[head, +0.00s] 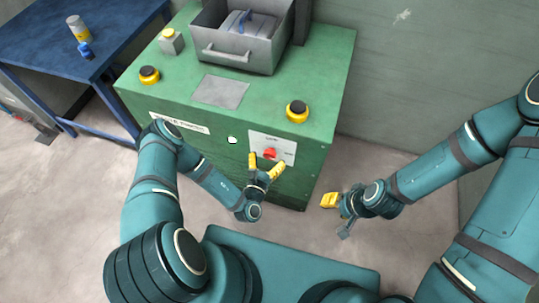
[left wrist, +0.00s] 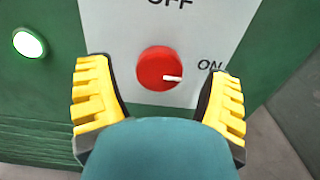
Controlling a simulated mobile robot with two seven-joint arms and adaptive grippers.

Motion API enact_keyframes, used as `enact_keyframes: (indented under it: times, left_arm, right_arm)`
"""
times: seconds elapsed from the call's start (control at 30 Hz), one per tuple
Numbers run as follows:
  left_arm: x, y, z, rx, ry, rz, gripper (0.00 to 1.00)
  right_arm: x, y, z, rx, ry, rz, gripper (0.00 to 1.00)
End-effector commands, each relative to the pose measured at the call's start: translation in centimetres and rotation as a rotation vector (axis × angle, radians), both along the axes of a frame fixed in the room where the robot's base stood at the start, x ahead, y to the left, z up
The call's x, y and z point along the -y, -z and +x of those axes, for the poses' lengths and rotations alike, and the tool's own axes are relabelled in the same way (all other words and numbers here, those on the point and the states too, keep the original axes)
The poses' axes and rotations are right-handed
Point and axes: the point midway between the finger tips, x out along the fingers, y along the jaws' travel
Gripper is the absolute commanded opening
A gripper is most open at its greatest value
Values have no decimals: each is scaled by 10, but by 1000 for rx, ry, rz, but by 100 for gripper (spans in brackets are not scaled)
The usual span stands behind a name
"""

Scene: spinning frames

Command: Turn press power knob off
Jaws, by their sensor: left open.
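The red power knob (head: 270,154) sits on a white plate (head: 285,145) on the front of the green press (head: 225,150). In the left wrist view the knob (left wrist: 160,69) has a white mark pointing right, toward the word ON. The word OFF is above it, partly cut off. My left gripper (head: 265,162) is open just in front of the knob. In the left wrist view its yellow fingers (left wrist: 160,100) stand to either side of the knob, apart from it. My right gripper (head: 335,205) is off to the right over the floor; its opening cannot be made out.
Yellow-rimmed black buttons (head: 149,75) (head: 297,111) and a grey drawer (head: 240,45) are on the press top. A lit white lamp (left wrist: 29,43) is left of the plate. A blue table (head: 60,35) stands left. Floor right of the press is clear.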

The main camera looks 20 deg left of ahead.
Motion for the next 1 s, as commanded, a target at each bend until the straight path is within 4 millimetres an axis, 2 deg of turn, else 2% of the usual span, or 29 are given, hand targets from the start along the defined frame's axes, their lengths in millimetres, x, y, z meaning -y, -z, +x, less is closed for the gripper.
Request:
enact_keyframes:
  times: [0.1,0.2,0.53,0.57,0.6,0.73,0.77,1.0]
  left_arm:
    - [0,0,14,3,1,2,80]
    - [1,0,20,1,1,1,80]
    - [1,0,23,0,1,0,80]
    - [1,0,23,0,1,0,76]
    - [1,0,23,0,1,0,62]
    - [1,0,23,0,1,0,17]
    - [1,0,23,0,1,0,12]
    - [1,0,23,1,0,-11,12]
  right_arm:
    - [0,3,-1,-2,-2,0,47]
    - [0,3,-1,-2,-2,0,47]
    - [0,3,-1,-3,-2,0,47]
    - [0,3,-1,-3,-2,0,47]
    - [0,3,-1,-3,-2,0,47]
    - [0,3,-1,-3,-2,0,47]
    - [0,3,-1,-3,-2,0,47]
    - [0,3,-1,-2,-2,0,47]
